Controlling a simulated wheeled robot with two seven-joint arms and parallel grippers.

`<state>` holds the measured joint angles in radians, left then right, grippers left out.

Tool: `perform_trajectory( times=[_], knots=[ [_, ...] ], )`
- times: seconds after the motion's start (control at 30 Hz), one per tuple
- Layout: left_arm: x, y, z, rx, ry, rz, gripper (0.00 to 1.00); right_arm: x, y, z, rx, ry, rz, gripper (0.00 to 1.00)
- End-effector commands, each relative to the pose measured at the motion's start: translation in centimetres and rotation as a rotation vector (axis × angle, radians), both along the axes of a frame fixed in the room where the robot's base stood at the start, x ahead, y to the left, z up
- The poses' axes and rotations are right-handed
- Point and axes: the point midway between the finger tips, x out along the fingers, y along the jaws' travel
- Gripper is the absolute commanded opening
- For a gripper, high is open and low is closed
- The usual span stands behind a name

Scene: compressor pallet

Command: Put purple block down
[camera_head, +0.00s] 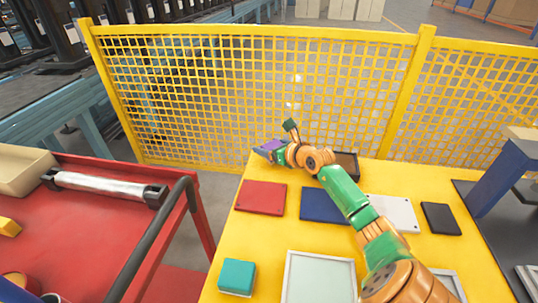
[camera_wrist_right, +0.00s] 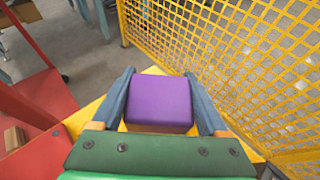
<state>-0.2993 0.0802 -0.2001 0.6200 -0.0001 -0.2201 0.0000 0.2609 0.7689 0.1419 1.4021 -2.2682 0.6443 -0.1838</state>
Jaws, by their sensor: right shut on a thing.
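The purple block (camera_wrist_right: 159,101) sits between the two fingers of my right gripper (camera_wrist_right: 162,98) in the right wrist view. The gripper is shut on it, with a finger along each side. In the head view the purple block (camera_head: 270,146) shows small at the tip of my right gripper (camera_head: 266,150), over the far left corner of the yellow table (camera_head: 222,218). I cannot tell whether the block touches the table top. My left gripper is not in view.
A red pad (camera_head: 261,197), a blue pad (camera_head: 322,205), a white pad (camera_head: 397,212) and a black pad (camera_head: 441,218) lie on the table. A teal block (camera_head: 237,276) stands front left. A yellow mesh fence (camera_head: 250,95) stands behind. A red cart (camera_head: 95,220) is left.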

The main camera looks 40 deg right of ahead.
Motion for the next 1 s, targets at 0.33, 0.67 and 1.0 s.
perform_trajectory(
  times=[0.33,0.67,1.0],
  knots=[
    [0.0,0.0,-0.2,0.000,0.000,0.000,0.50,-0.1,0.1,-2.2,0.002,0.003,0.001,0.17],
    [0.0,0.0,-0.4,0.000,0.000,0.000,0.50,-0.1,0.1,-2.5,0.002,0.004,0.001,1.00],
    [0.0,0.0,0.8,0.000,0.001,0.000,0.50,-2.0,0.3,-1.2,-0.001,0.007,0.002,1.00]
  ],
)
